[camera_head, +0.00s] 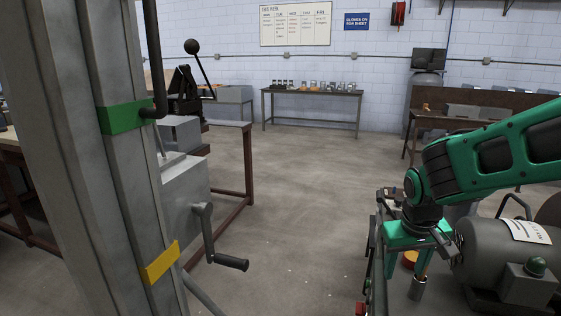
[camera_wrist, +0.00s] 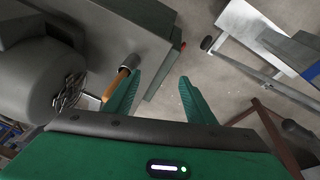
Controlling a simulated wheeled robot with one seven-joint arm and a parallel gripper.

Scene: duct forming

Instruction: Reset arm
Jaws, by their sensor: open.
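My green and black arm reaches in from the right of the head view. Its end, my gripper (camera_head: 408,262), points down beside a grey motor-like machine (camera_head: 490,258) with a white label. In the wrist view the two green fingers of my gripper (camera_wrist: 161,77) are spread apart with nothing between them. The grey machine (camera_wrist: 40,85) also shows at the left of the wrist view.
A grey metal column (camera_head: 70,140) with a hand crank (camera_head: 210,240) stands close at the left. A table (camera_head: 311,94) with several small items is at the back wall. A bench (camera_head: 450,121) stands at the back right. The floor between is clear.

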